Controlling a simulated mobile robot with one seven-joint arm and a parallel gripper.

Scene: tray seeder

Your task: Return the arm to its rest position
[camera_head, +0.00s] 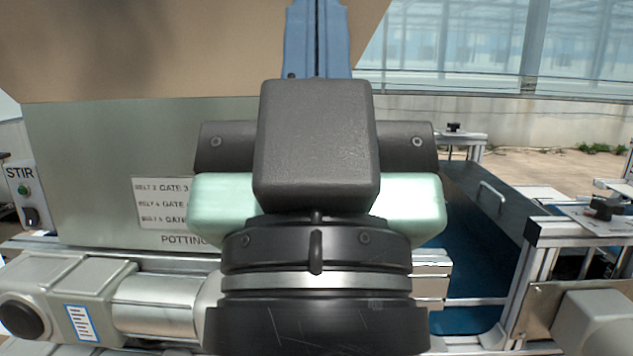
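My arm's end fills the middle of the view, seen from behind at close range. My gripper (316,145) shows as a dark grey housing with a pale mint-green part standing out on both sides and a black, silver-ringed wrist below. It points away from the camera. Its fingertips are hidden behind the housing, so I cannot tell whether it is open or shut or holds anything. The rest of my arm is mostly out of view.
A grey metal hopper panel (90,160) marked "POTTING" stands behind at the left, with a STIR switch box (25,196). A motor (65,300) lies at lower left. A blue belt (470,260) within an aluminium frame (528,265) runs at right.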

